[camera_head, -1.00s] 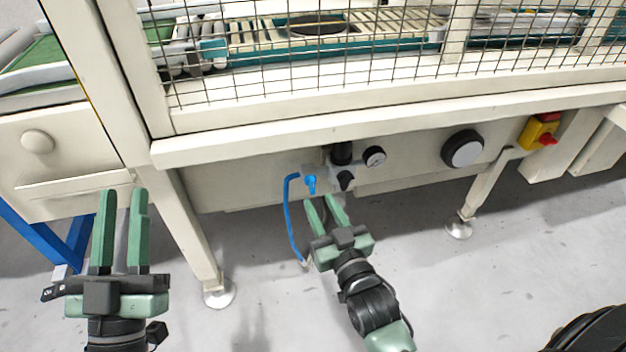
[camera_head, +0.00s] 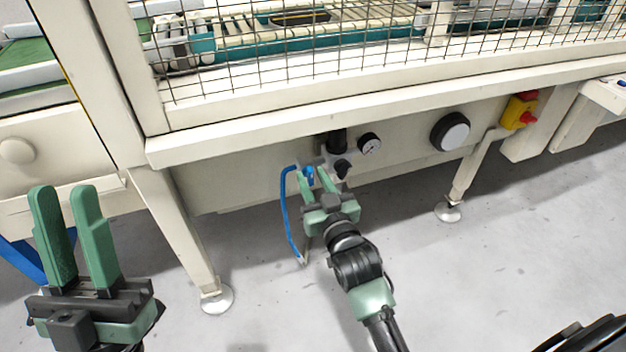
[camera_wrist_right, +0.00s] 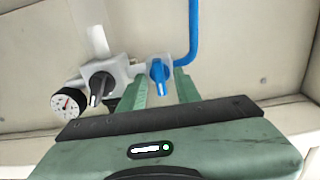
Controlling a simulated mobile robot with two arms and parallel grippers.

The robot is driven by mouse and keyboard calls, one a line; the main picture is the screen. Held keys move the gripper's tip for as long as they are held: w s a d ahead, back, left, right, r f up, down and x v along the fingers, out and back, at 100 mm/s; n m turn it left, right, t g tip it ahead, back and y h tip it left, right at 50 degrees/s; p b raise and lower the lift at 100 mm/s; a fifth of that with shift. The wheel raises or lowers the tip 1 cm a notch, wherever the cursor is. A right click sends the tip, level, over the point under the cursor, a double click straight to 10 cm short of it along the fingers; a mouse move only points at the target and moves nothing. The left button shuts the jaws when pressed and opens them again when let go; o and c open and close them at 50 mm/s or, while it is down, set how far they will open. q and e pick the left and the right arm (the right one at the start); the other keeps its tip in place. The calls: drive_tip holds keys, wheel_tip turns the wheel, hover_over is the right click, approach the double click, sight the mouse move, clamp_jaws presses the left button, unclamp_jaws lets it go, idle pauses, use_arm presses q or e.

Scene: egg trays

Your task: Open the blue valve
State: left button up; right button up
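The blue valve (camera_head: 308,174) is a small blue handle on a light fitting under the machine's front edge. It also shows in the right wrist view (camera_wrist_right: 158,72), with its handle between the two fingertips or just beyond them; I cannot tell the exact depth. My right gripper (camera_head: 313,179) is open, with its green fingers on either side of the handle and a visible gap between them. Contact with the handle is not clear. My left gripper (camera_head: 64,190) is open and empty at the far left, away from the valve.
A black knob (camera_head: 342,169) and a pressure gauge (camera_head: 370,143) sit right of the valve. A blue hose (camera_head: 287,215) hangs from the fitting. A machine leg (camera_head: 180,235) stands to the left. A yellow-red switch (camera_head: 519,112) is further right. The floor below is clear.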

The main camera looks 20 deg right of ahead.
clamp_jaws()
